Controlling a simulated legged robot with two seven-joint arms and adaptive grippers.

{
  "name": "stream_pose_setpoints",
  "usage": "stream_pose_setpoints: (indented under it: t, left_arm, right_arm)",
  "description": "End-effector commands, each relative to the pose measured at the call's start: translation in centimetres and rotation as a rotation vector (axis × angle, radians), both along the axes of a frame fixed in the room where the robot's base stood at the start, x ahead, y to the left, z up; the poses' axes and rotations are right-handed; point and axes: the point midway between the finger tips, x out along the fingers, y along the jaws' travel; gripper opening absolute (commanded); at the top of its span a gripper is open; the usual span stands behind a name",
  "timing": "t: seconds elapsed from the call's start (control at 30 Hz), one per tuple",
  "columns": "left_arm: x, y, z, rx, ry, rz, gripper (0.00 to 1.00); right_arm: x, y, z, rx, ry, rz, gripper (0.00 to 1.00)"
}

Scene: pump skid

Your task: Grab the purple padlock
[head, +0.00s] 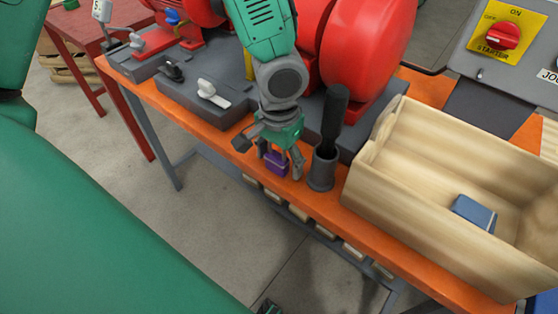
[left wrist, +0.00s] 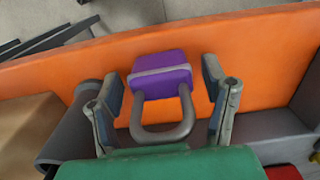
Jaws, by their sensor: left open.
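The purple padlock (head: 276,162) is at the orange bench's front edge in the head view, partly hidden by my left gripper. In the left wrist view the padlock (left wrist: 160,76) shows its purple body and grey shackle, with the shackle toward my palm. My left gripper (head: 280,168) points down over it. In the left wrist view the fingers of my left gripper (left wrist: 165,85) stand open on both sides of the padlock, with gaps between them and its body. My right gripper is not clearly seen in either view.
A dark grey cup holding a black-handled tool (head: 322,168) stands right beside my left gripper. A wooden box (head: 408,192) with a blue block (head: 474,213) inside is further right. Red pump machinery (head: 365,45) stands behind. The orange bench edge (head: 372,233) is close in front.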

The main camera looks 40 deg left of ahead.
Motion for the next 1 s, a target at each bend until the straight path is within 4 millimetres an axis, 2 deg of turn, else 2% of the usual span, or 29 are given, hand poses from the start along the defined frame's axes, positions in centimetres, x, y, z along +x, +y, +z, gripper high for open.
stream_pose_setpoints:
  t: [0.1, 0.17, 0.2, 0.27, 0.3, 0.57, 0.67, 1.0]
  left_arm:
    - [0.0, 0.0, 0.1, -0.001, 0.000, 0.001, 0.67]
    - [0.0, 0.0, 0.1, -0.001, 0.000, 0.001, 0.50]
    - [0.0, 0.0, 0.1, -0.001, 0.000, 0.001, 0.36]
    - [0.0, 0.0, 0.1, -0.001, 0.000, 0.001, 0.14]
    - [0.0, 0.0, 0.1, -0.001, 0.000, 0.001, 0.09]
    - [0.0, 0.0, 0.1, -0.001, 0.001, 0.001, 0.09]
    - [0.1, 0.0, 1.0, -0.002, -0.002, 0.002, 0.09]
    - [0.1, 0.0, 7.6, -0.002, -0.004, 0.003, 0.09]
  right_arm:
    - [0.0, 0.0, 0.0, 0.000, 0.000, 0.000, 0.40]
    - [0.0, 0.0, 0.0, 0.000, 0.000, 0.000, 0.40]
    - [0.0, 0.0, 0.0, 0.000, 0.000, 0.000, 0.40]
    - [0.0, 0.0, 0.0, 0.000, 0.000, 0.000, 0.40]
    - [0.0, 0.0, 0.0, 0.000, 0.000, 0.000, 0.40]
    - [0.0, 0.0, 0.1, 0.000, 0.000, 0.000, 0.40]
    - [0.0, 0.0, 0.3, 0.000, 0.000, 0.000, 0.40]
    - [0.0, 0.0, 1.8, 0.000, 0.000, 0.000, 0.40]
